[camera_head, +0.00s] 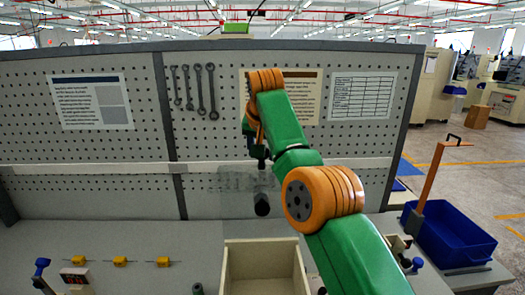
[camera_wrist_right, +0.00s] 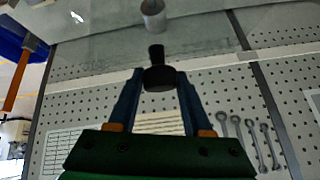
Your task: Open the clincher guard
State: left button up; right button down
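The clincher guard (camera_head: 236,184) seems to be the see-through panel in front of the pegboard in the head view, with a black knob (camera_head: 262,205) near its lower right. In the right wrist view, the knob (camera_wrist_right: 158,78) shows between the two blue fingertips of the right gripper (camera_wrist_right: 160,74), which are apart. I cannot make out contact with the knob. My left gripper is not in view.
A beige open box (camera_head: 264,246) stands at the front middle of the table. Yellow spindle-like parts (camera_head: 120,261) lie at the left. A blue bin (camera_head: 447,238) is at the right. The pegboard (camera_head: 215,140) with wrenches (camera_head: 197,90) rises behind. A grey cup-like part (camera_wrist_right: 152,12) shows in the wrist view.

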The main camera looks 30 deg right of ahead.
jog(key=c, duration=0.5)
grip_release()
jog(key=shift+f, duration=0.2)
jog(key=shift+c, duration=0.2)
jog(key=shift+o, duration=0.8)
jog(key=shift+w, duration=0.3)
jog(key=v, duration=0.7)
jog(key=shift+s+r, duration=0.1)
jog(key=shift+d, duration=0.1)
